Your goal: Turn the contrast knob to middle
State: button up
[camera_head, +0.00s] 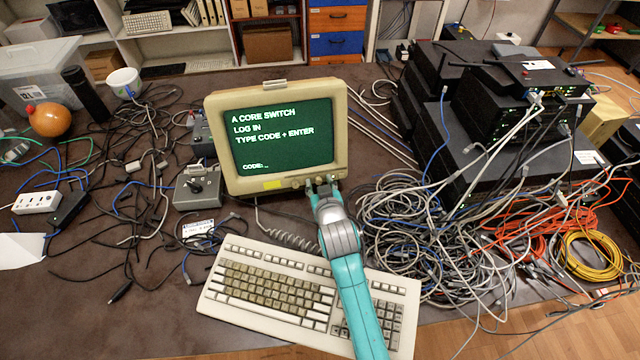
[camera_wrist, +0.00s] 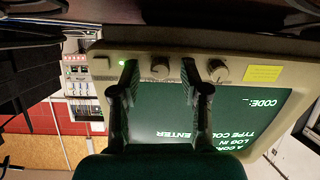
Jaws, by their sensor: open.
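The beige monitor (camera_head: 216,150) stands on the dark table, its green screen lit with white text. Its lower bezel carries small round knobs. In the wrist view, which is upside down, one knob (camera_wrist: 160,66) sits between my fingertips, and a second knob (camera_wrist: 218,70) sits by the right fingertip. The small lettering by the knobs is too blurred to tell which is contrast. My gripper (camera_head: 321,183) is at the bezel's lower right, its fingers apart on either side of the first knob in the wrist view (camera_wrist: 160,72). Contact cannot be told.
A beige keyboard (camera_head: 280,290) lies in front of the monitor, under my arm. Tangled grey cables (camera_head: 415,235) and stacked black switches (camera_head: 490,100) fill the right. A grey box with a small lever (camera_head: 198,188) stands left of the monitor. A yellow label (camera_wrist: 262,73) is on the bezel.

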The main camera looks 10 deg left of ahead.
grip_shut()
jog(key=n, duration=0.4)
jog(key=shift+h, duration=0.3)
jog(key=n, duration=0.4)
jog(key=shift+a+n+t, duration=0.1)
jog(key=shift+n+t, duration=0.2)
jog(key=shift+n, duration=0.1)
jog(key=n, duration=0.5)
jog(key=shift+s+t, duration=0.1)
jog(key=shift+t, duration=0.2)
jog(key=shift+f+n, duration=0.15)
jog(key=shift+n, duration=1.95)
